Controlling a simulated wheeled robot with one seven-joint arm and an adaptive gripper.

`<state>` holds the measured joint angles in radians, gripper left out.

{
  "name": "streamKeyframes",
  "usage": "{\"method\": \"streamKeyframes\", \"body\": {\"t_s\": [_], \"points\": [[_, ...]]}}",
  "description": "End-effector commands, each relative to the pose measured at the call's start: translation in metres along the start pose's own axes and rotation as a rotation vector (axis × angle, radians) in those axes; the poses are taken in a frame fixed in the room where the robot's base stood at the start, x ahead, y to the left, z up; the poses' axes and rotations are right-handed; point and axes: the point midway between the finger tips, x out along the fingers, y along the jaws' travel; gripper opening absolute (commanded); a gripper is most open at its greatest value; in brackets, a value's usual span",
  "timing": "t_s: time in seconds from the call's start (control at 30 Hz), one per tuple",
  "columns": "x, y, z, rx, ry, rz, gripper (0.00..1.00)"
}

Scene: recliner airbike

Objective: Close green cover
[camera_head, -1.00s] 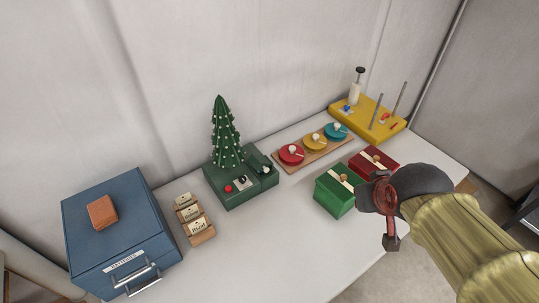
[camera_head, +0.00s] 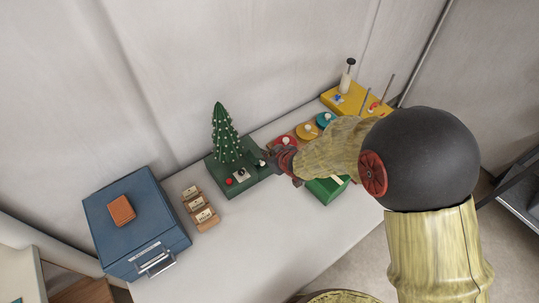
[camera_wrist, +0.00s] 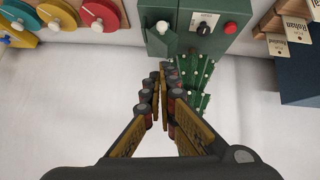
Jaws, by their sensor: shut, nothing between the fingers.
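A green base (camera_head: 222,184) with a small decorated tree (camera_head: 224,133) stands on the white table. Its top carries a red button and a dark knob on a light plate. In the wrist view, the base (camera_wrist: 205,43) shows at top centre, with a raised green cover (camera_wrist: 162,40) at its left part. My gripper (camera_head: 270,162) is at the base's right end in the head view, hiding part of it. In the wrist view, my gripper (camera_wrist: 164,72) is shut and empty, its tips just below the cover. I cannot tell if they touch it.
A blue cabinet (camera_head: 134,222) and wooden card holders (camera_head: 199,208) stand left. A green box (camera_head: 328,190) is partly hidden beneath my arm. Coloured discs (camera_head: 307,131) and a yellow board (camera_head: 348,102) lie behind. The table's front middle is clear.

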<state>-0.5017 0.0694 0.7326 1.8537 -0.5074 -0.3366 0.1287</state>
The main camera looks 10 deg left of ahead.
Motion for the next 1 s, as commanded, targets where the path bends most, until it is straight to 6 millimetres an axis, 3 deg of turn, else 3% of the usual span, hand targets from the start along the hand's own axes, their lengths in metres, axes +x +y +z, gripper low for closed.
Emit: {"method": "streamKeyframes", "body": {"t_s": [0.4,0.63,1.0], "points": [[0.081,0.0,0.007,0.001,-0.004,0.0,0.0],[0.098,0.0,0.025,0.001,-0.002,0.001,0.0],[0.101,0.001,0.028,0.0,0.0,0.002,0.0]]}}
